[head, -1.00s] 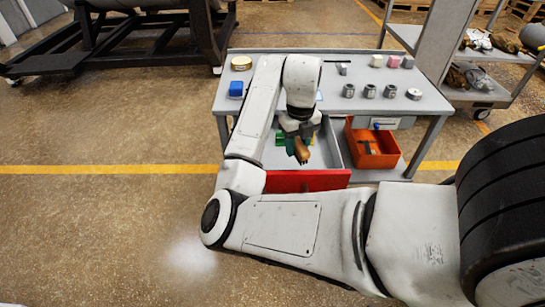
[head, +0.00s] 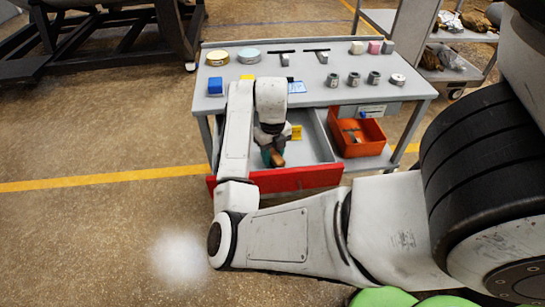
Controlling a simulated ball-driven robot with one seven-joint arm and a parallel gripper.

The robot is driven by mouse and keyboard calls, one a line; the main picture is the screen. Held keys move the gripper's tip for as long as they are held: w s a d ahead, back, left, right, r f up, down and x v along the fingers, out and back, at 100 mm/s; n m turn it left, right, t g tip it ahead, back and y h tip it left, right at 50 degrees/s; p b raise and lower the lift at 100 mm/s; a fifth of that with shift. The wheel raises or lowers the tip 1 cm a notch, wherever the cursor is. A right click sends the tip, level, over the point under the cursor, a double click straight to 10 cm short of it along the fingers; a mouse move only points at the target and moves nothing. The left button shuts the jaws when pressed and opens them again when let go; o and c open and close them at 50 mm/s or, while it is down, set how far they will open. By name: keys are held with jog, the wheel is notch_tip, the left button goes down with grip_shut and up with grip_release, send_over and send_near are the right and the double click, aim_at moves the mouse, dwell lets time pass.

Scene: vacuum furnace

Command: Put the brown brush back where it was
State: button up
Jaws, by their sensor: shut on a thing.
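The brown brush (head: 278,160) is held in my gripper (head: 271,153), which is shut on it. Only a small brown part of it shows below the wrist, beside a teal piece. My gripper is over the open drawer (head: 313,151) of the grey bench, near its red front (head: 300,179). I cannot tell whether the brush touches the drawer floor. My forearm hides the left part of the drawer.
The grey bench top (head: 225,105) holds a blue block (head: 215,88), tape rolls, two dark T-shaped tools and several small grey cylinders. A yellow item (head: 296,132) is in the drawer. An orange bin (head: 357,148) stands right of it. Floor is clear at left.

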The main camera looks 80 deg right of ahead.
aim_at(273, 152)
jog(key=shift+f, duration=0.6)
jog(key=shift+f, duration=0.1)
jog(key=o, duration=1.1)
notch_tip(273, 152, up, 12)
jog(key=shift+r+p, duration=0.15)
jog(key=shift+p, duration=0.65)
